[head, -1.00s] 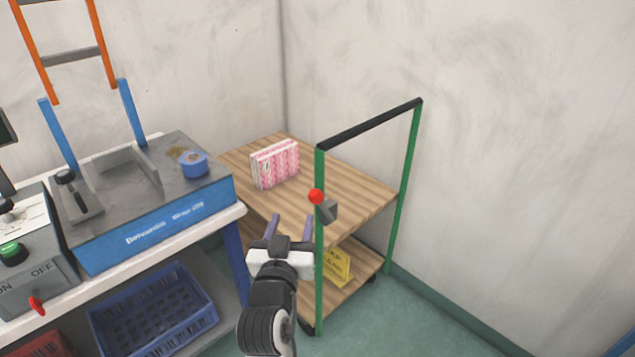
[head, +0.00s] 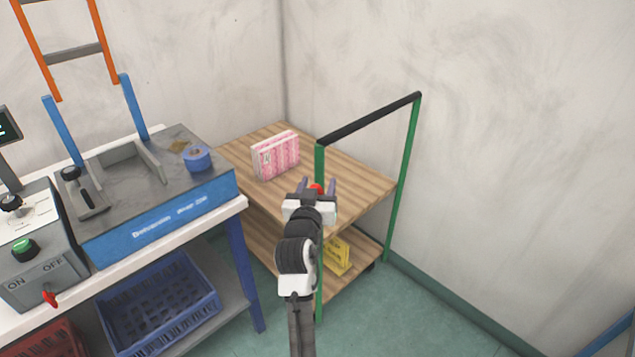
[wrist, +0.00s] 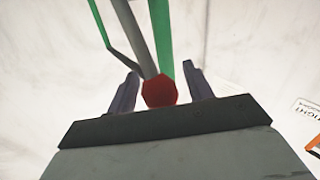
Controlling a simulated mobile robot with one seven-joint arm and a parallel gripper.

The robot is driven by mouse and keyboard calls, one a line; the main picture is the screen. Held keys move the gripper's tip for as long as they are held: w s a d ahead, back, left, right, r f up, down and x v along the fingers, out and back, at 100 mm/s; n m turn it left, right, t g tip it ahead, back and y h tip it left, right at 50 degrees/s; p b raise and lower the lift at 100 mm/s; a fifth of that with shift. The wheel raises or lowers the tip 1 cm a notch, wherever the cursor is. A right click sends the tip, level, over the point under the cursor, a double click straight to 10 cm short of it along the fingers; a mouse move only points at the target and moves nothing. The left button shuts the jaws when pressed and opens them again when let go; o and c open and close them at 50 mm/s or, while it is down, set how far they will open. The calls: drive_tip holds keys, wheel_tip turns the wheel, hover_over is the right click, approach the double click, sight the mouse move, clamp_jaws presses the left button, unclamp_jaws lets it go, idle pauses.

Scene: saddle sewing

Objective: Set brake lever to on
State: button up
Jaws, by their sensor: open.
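The brake lever's red knob (head: 317,188) is at the near green post of the wooden cart (head: 365,178). In the wrist view, the red knob (wrist: 159,91) is between the two fingers, on the end of a grey rod (wrist: 138,40). My gripper (head: 317,182) is open, with one finger on each side of the knob. It also shows in the wrist view (wrist: 160,76). Gaps show between the knob and both fingers. Most of the lever and its mount are hidden behind my gripper in the head view.
A pink-and-white box (head: 276,155) stands on the cart's top shelf; a yellow sign (head: 337,256) is on the lower one. The green frame with its black handle (head: 370,118) rises beside my gripper. A workbench (head: 190,226) with a blue-fronted machine (head: 160,221) stands left.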

drive_tip(key=shift+w, duration=0.15)
clamp_jaws()
idle(0.4)
